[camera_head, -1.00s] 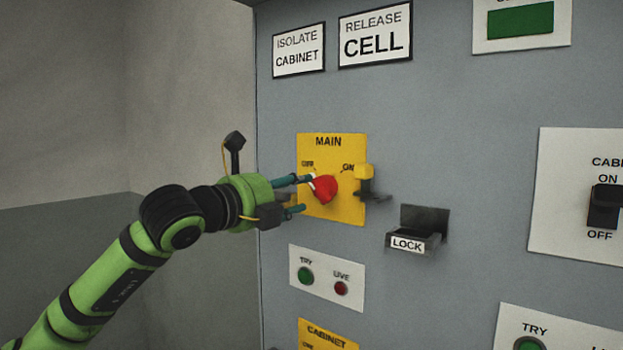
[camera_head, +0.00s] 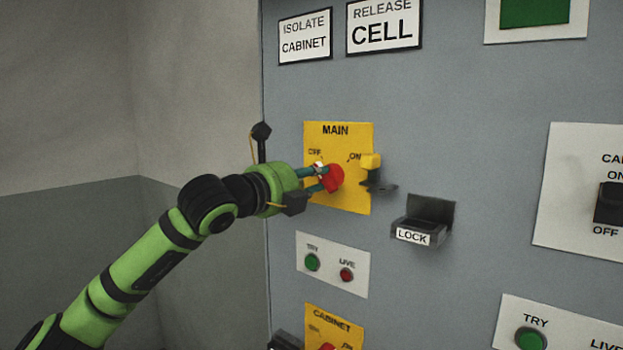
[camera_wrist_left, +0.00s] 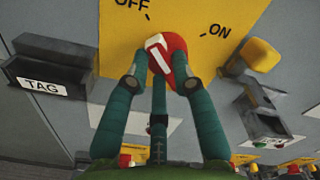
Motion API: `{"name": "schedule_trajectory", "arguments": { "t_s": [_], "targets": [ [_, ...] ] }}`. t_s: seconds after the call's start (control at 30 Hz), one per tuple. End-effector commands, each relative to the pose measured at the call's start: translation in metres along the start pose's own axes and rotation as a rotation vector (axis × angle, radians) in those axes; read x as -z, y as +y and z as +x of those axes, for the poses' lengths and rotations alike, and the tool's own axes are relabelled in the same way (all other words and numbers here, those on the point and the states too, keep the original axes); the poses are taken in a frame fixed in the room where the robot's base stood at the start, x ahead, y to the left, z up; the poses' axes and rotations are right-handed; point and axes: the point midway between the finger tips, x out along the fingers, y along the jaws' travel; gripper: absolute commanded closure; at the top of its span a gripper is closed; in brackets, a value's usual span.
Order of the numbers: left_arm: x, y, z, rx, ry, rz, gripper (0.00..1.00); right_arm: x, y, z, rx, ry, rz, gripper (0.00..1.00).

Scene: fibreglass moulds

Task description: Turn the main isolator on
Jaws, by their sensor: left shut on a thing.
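The main isolator is a red rotary knob (camera_head: 333,178) on a yellow plate (camera_head: 345,198) marked MAIN, with OFF at upper left and ON at upper right. In the left wrist view the red knob (camera_wrist_left: 176,60) has a white pointer bar (camera_wrist_left: 158,54) that tilts toward the OFF mark. My left gripper (camera_head: 321,179) is shut on the knob from the left. In the left wrist view its fingers (camera_wrist_left: 160,84) sit on both sides of the knob and hide part of it. My right gripper is not in view.
A yellow block on a dark bracket (camera_head: 371,163) sticks out at the plate's right edge. A LOCK holder (camera_head: 420,232) juts out at lower right. A TAG holder (camera_wrist_left: 45,80) is left of the plate in the left wrist view. TRY and LIVE lamps (camera_head: 332,264) sit below.

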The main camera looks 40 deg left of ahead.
Motion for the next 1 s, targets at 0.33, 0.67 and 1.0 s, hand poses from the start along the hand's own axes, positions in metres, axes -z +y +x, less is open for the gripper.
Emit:
{"name": "schedule_trajectory", "arguments": {
  "t_s": [0.33, 0.67, 1.0],
  "targets": [
    [0.000, -0.001, 0.000, 0.003, -0.001, 0.138, 1.00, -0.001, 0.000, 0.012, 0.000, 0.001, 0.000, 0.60],
    [-0.001, -0.004, 0.000, 0.002, -0.002, 0.432, 1.00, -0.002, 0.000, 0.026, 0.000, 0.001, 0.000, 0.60],
    [-0.002, -0.008, 0.000, 0.001, -0.004, 0.757, 1.00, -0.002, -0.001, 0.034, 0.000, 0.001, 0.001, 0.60]
  ]
}}
